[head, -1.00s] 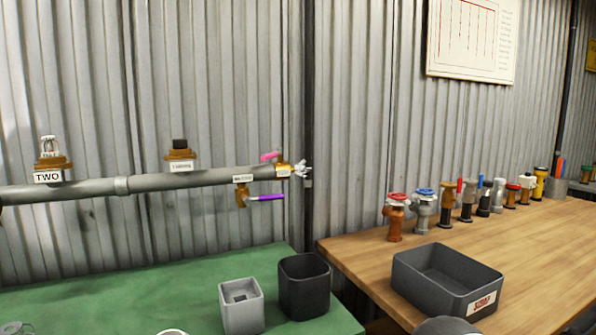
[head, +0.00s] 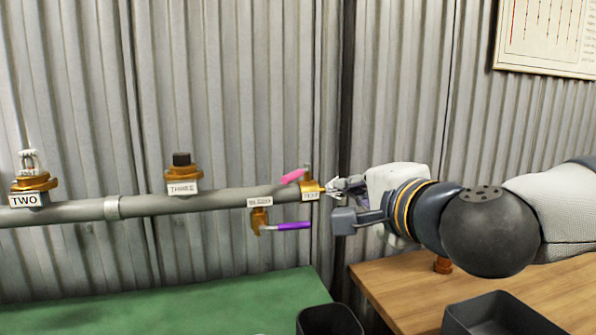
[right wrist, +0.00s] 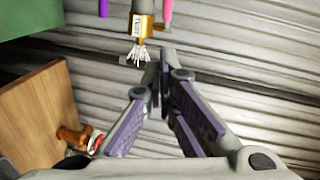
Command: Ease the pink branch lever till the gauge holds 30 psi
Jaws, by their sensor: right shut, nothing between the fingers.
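The pink lever (head: 293,176) sits on the brass valve labelled TEST (head: 311,196) at the right end of the grey pipe. It slants up to the left in the head view, and its end shows at the top of the right wrist view (right wrist: 167,12). A white spiky nozzle (right wrist: 138,52) hangs on that valve's end. My right gripper (head: 346,214) is just right of the nozzle, shut and empty. I cannot tell whether it touches the nozzle; it is apart from the lever.
A purple lever (head: 293,226) on a brass valve hangs below the pipe, close to the pink one. Fittings TWO (head: 26,199) and THREE (head: 183,188) stand on the pipe (head: 150,205). A green bench (head: 200,305) and a wooden bench (head: 385,290) lie below. Corrugated wall stands behind.

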